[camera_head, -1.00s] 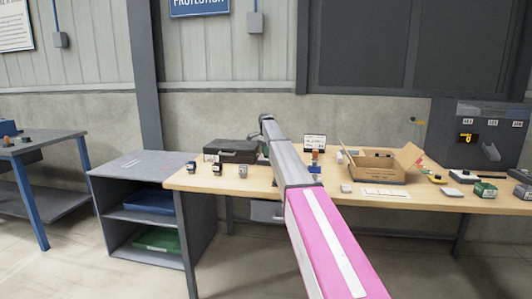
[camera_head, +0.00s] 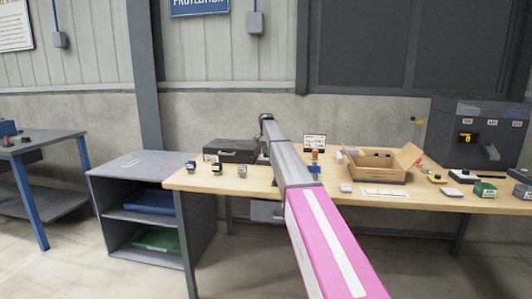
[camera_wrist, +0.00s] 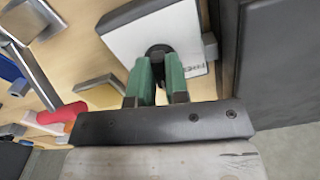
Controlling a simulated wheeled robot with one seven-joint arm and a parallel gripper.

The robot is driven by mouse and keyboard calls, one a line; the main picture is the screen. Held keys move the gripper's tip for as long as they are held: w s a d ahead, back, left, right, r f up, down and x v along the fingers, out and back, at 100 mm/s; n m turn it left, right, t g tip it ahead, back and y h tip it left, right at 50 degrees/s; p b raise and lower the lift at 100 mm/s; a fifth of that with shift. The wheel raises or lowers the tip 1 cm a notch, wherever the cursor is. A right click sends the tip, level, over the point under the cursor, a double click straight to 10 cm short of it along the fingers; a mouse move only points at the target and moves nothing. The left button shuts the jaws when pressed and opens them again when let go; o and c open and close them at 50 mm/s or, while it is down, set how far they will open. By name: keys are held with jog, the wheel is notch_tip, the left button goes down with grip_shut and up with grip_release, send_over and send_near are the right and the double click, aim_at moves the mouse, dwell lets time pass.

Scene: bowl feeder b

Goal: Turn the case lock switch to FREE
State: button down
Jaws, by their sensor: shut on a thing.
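The lock switch shows in the wrist view as a round black knob (camera_wrist: 159,50) on a white plate (camera_wrist: 132,37). Small lettering sits at the plate's right edge, partly hidden by a finger and too blurred to read surely. My gripper (camera_wrist: 158,78) has green fingertips and is shut on the knob, one finger on each side. In the head view my arm hides the gripper and the switch. The dark case (camera_head: 230,150) lies closed on the workbench, left of my arm. A large dark surface, perhaps the case, fills the right of the wrist view (camera_wrist: 285,70).
The wooden workbench (camera_head: 300,200) also holds an open cardboard box (camera_head: 378,172), a small display (camera_head: 315,143) and several small parts. A dark machine (camera_head: 475,130) stands at its right end. A grey shelf unit (camera_head: 135,165) stands left of the bench.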

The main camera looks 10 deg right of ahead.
jog(key=n, duration=0.5)
jog(key=shift+d+n, duration=0.15)
jog(key=shift+n, duration=0.15)
jog(key=n, duration=0.5)
jog(key=shift+d, duration=0.15)
jog(key=shift+n, duration=0.4)
jog(key=c, duration=1.1)
grip_release()
notch_tip(320, 180, up, 11)
jog(key=shift+f, duration=0.1)
